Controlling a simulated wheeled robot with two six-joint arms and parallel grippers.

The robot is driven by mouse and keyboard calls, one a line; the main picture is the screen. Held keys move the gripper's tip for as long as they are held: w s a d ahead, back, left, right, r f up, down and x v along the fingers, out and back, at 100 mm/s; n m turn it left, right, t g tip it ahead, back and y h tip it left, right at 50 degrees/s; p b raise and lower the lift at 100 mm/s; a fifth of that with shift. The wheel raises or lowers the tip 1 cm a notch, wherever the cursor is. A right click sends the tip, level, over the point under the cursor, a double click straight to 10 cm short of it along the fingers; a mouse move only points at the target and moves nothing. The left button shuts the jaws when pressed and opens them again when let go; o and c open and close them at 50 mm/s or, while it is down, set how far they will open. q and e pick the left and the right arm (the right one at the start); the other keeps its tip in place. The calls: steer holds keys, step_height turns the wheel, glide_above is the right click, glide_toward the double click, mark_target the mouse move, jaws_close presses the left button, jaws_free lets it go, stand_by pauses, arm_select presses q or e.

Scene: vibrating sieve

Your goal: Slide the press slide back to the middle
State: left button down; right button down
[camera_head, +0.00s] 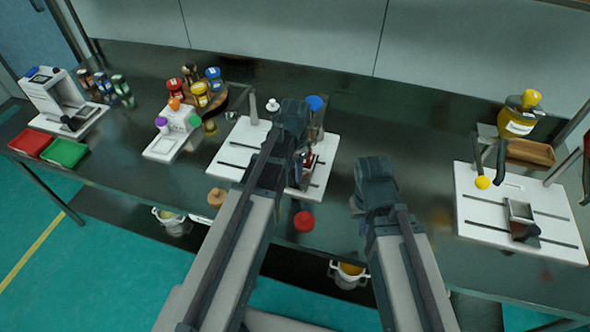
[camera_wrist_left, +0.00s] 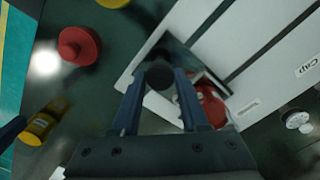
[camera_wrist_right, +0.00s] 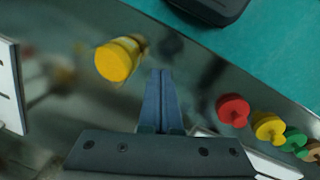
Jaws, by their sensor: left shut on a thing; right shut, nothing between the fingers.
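The press slide (camera_wrist_left: 183,52) is a small grey tray on the white slotted board (camera_wrist_left: 255,45) in the left wrist view, with a red piece (camera_wrist_left: 210,104) inside it. My left gripper (camera_wrist_left: 160,80) is shut on the slide's dark round handle (camera_wrist_left: 160,73). In the head view, the white board (camera_head: 233,150) lies mid-table, and my left arm hides the handle and much of the slide. My right gripper (camera_wrist_right: 162,78) is shut and empty, held above the table to the right of that board.
A red cap (camera_head: 303,221) lies in front of the board, with a tan cap (camera_head: 216,197) to its left. A second white board (camera_head: 480,205) with its own slide stands at the right. Spice jars (camera_head: 200,92) stand behind left. Dark table between the boards looks mostly clear.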

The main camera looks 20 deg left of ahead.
arm_select(q)
steer(key=shift+a, duration=0.1)
stand_by(0.4)
steer(key=a, duration=1)
steer(key=shift+w+a, duration=0.2)
steer(key=shift+c, duration=2.1)
jaws_free()
steer(key=shift+r, duration=0.1)
step_height(320, 180, up, 14)
steer(key=p, duration=1.3)
steer(key=shift+p, duration=0.4)
arm_select(e)
step_height(320, 180, up, 14)
